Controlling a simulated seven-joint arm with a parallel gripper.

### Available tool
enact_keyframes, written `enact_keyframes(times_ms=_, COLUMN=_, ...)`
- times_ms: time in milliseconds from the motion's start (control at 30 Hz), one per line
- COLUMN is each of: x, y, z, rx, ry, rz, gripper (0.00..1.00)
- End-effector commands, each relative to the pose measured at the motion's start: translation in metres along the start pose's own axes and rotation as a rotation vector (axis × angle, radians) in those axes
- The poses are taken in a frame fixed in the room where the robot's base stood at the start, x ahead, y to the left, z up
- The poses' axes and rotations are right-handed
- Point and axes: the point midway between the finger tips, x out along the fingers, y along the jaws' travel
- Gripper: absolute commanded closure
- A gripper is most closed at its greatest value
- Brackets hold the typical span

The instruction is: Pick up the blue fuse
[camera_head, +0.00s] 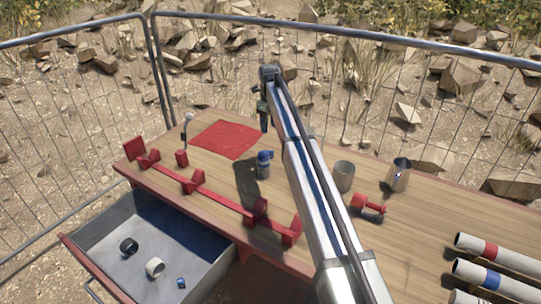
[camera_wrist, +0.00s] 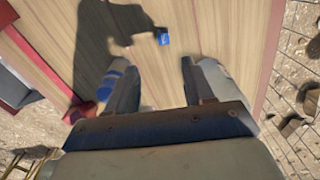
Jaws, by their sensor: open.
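A short blue-topped cylinder (camera_head: 264,166) stands on the wooden table, below my gripper in the head view. A small blue piece (camera_wrist: 162,38) lies on the wood in the wrist view, beyond my fingertips and beside a shadow. A small blue piece (camera_head: 180,283) also lies in the open drawer. I cannot tell for certain which of these is the blue fuse. My gripper (camera_head: 263,118) hangs above the table, pointing down, open and with nothing between its fingers. Both fingers show apart in the wrist view (camera_wrist: 155,64).
A metal cup (camera_head: 344,177), another cup (camera_head: 398,177) and a red piece (camera_head: 368,205) stand right of my arm. A red rack (camera_head: 215,198) runs along the front edge. A red mat (camera_head: 226,139) lies at the back left. The drawer (camera_head: 200,268) is open. Several tubes (camera_head: 497,258) lie at right.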

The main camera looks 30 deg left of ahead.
Motion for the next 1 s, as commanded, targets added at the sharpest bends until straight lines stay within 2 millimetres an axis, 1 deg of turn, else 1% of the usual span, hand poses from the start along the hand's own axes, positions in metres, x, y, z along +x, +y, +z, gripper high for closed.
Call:
enact_keyframes(times_ms=167, x=0.011, y=-0.002, z=-0.002, rx=0.008, ry=0.003, rz=0.000, gripper=0.48)
enact_keyframes(times_ms=367, x=0.041, y=-0.001, z=-0.002, rx=0.006, ry=0.003, rz=0.001, gripper=0.48)
enact_keyframes(times_ms=500, x=0.065, y=-0.001, z=-0.001, rx=0.005, ry=0.003, rz=0.001, gripper=0.48)
enact_keyframes(times_ms=600, x=0.078, y=-0.002, z=-0.001, rx=0.005, ry=0.002, rz=0.000, gripper=0.48)
enact_keyframes(times_ms=867, x=0.092, y=-0.003, z=0.000, rx=0.004, ry=0.001, rz=0.000, gripper=0.48)
enact_keyframes(times_ms=1000, x=0.106, y=-0.005, z=0.002, rx=0.004, ry=0.002, rz=0.001, gripper=0.48)
